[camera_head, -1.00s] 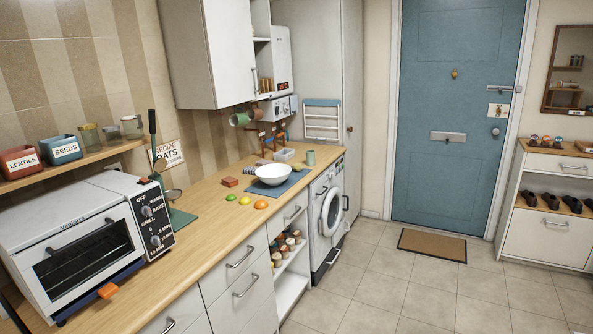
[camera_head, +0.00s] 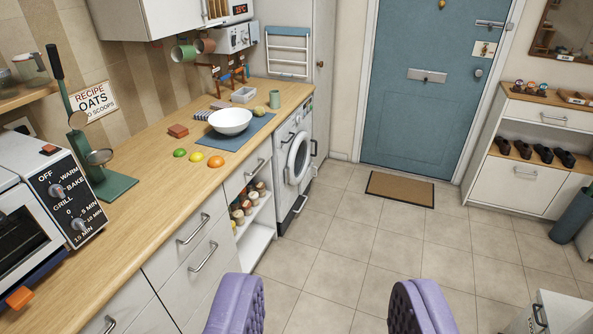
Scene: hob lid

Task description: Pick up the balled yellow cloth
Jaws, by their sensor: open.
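A small dull-yellow lump (camera_head: 260,112), which may be the balled yellow cloth, lies at the right of the white bowl (camera_head: 230,121), by the blue mat (camera_head: 251,129) on the wooden counter. It is too small to make out folds. My gripper (camera_head: 331,298) shows at the bottom edge as two purple padded fingers set wide apart. It is open, with only floor tiles seen between the fingers. The lump is well ahead and to the left of it.
A green, a yellow and an orange round thing (camera_head: 216,161) lie before the bowl. A red-brown block (camera_head: 177,131), a grey tray (camera_head: 243,94) and a green cup (camera_head: 274,99) stand near. Mugs (camera_head: 183,53) hang above. The tiled floor (camera_head: 350,235) is clear.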

